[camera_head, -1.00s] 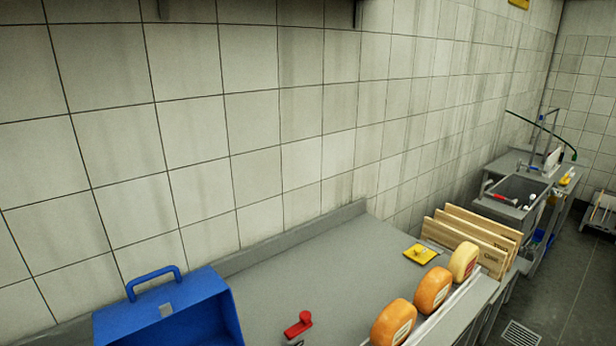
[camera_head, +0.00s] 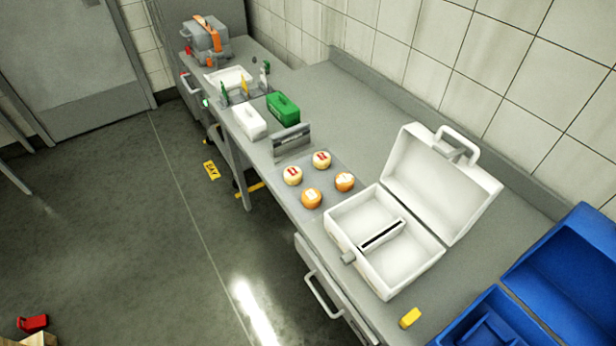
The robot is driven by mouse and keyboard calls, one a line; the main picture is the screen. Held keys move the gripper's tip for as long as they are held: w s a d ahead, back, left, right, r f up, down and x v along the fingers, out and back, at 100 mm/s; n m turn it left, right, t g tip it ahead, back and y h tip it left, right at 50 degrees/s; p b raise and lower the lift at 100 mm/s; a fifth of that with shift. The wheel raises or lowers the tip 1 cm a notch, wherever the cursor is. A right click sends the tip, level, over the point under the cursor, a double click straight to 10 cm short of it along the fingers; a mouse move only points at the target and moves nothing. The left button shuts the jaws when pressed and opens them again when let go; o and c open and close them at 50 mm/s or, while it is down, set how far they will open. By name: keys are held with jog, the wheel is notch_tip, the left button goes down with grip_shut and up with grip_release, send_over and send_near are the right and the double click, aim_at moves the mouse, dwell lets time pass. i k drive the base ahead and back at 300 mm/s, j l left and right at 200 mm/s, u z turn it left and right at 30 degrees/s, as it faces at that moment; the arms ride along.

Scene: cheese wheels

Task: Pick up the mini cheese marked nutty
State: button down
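Several mini cheeses stand close together on a grey mat (camera_head: 327,163) on the counter. Two are pale with red marks on top, one at the back (camera_head: 321,160) and one at the left (camera_head: 292,176). Two are orange with pale marks on top, one at the right (camera_head: 345,182) and one at the front (camera_head: 311,198). The marks are too small to read, so I cannot tell which is nutty. My gripper is not in view.
An open white case (camera_head: 395,262) stands right of the cheeses, with an open blue case (camera_head: 575,275) beyond it. A small grey upright panel (camera_head: 291,143), a green box (camera_head: 283,108) and a white box (camera_head: 249,121) stand behind them. The floor (camera_head: 110,230) at left is mostly clear.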

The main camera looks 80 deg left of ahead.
aim_at(311, 198)
jog(key=u, duration=2.9)
jog(key=i+j+u, duration=0.35)
jog(key=k, duration=0.1)
